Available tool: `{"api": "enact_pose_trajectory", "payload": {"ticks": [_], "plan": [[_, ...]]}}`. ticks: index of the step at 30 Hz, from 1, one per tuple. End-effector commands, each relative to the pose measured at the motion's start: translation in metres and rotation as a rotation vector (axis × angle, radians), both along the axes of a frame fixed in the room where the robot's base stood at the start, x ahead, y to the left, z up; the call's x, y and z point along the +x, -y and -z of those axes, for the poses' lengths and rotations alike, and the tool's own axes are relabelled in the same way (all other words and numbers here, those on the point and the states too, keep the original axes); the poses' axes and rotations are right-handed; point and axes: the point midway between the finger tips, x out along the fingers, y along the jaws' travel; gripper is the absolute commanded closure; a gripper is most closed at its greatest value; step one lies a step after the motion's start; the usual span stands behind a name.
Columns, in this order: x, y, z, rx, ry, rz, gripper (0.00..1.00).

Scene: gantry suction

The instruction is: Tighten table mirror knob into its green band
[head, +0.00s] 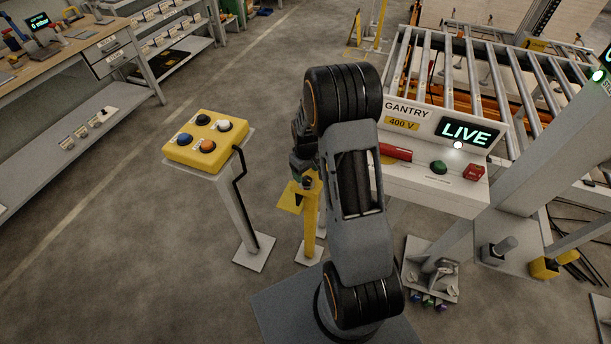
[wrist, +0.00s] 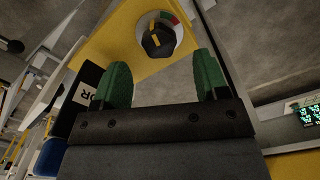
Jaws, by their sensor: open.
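The knob (wrist: 158,42) is black with a yellow pointer mark, on a pale round dial (wrist: 181,33) fixed to a yellow plate (wrist: 125,45) in the wrist view. A small red and green band shows at the dial's upper right; the yellow mark lies left of it. My gripper (wrist: 162,64) has two green fingers, spread apart with nothing between them. The knob lies just beyond the fingertips, between their lines, and appears apart from them. In the head view my gripper (head: 299,178) is partly behind my arm, above a yellow stand (head: 311,215); the knob cannot be made out there.
A yellow button box (head: 190,150) with several coloured buttons stands on a post to the left. The white gantry panel (head: 425,180), with its LIVE display (head: 467,132), is close on the right. Open floor (head: 120,240) lies at the left front.

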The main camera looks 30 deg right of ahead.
Motion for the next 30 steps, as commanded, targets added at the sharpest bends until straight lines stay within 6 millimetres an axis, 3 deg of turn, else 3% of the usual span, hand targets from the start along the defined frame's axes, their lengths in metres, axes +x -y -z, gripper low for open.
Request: {"api": "enact_pose_trajectory", "payload": {"ticks": [9, 21, 30], "plan": [[0.0, 0.0, 0.031, 0.0, 0.0, 0.001, 0.33], [0.0, 0.0, 0.036, 0.0, 0.001, 0.001, 0.33], [0.0, 0.0, 0.036, 0.0, 0.001, 0.001, 0.61]]}}
